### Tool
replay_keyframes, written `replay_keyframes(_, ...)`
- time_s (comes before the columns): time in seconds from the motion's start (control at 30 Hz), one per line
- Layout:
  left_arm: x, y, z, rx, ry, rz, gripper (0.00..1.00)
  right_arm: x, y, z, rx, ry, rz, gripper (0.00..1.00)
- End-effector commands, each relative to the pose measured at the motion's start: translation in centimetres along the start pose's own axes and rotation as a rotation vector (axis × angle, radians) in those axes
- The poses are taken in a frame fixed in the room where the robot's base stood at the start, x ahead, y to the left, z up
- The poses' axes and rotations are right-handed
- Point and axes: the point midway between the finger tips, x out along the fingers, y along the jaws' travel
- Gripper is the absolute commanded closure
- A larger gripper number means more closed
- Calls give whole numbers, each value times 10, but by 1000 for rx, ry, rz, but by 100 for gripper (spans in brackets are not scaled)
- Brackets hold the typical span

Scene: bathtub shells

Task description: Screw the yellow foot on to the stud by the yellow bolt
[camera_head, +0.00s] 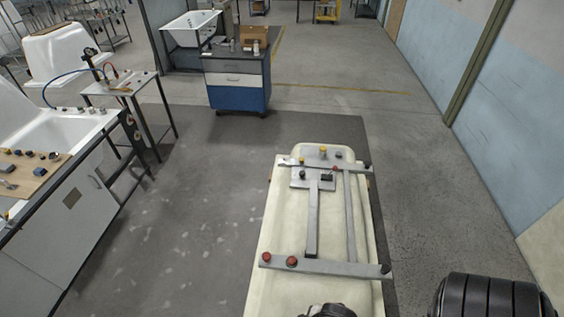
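An upturned cream bathtub shell (265,235) lies ahead with a grey metal frame (312,225) on its underside. At its far end a small yellow piece (322,149) sits on the shell. Another small yellow piece (301,161) is near the left end of the far crossbar (345,167). They are too small to tell which is a foot and which a bolt. No stud can be made out clearly. Neither gripper's fingers are in view.
Red caps (292,261) and a dark one (385,268) sit on the near crossbar (330,267). The wooden board (30,168) with several small parts is on the left bench. A blue cabinet (240,97) stands behind. Floor left of the shell is clear.

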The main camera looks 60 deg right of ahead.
Motion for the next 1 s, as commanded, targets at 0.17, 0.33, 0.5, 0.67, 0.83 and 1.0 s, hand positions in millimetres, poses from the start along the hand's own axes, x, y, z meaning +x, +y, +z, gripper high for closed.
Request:
replay_keyframes(0.17, 0, 0, 0, 0, 0, 0, 35, 0, 1, 0, -4, 0, 3, 57)
replay_keyframes(0.33, 0, 1, 0, -3, 0, 3, 35, 0, 2, 0, -8, -1, 6, 57)
replay_keyframes(0.5, 0, 3, -1, -10, 1, 8, 29, 0, 2, 0, -8, -1, 6, 57)
replay_keyframes(0.67, 0, 4, -1, -13, 2, 11, 29, 0, 2, 0, -7, -1, 6, 57)
replay_keyframes(0.83, 0, 4, -1, -13, 2, 10, 29, 0, 1, 0, -5, 0, 4, 57)
replay_keyframes(1.0, 0, 2, 0, -8, 1, 7, 29, 0, 0, 0, -1, 0, 1, 57)
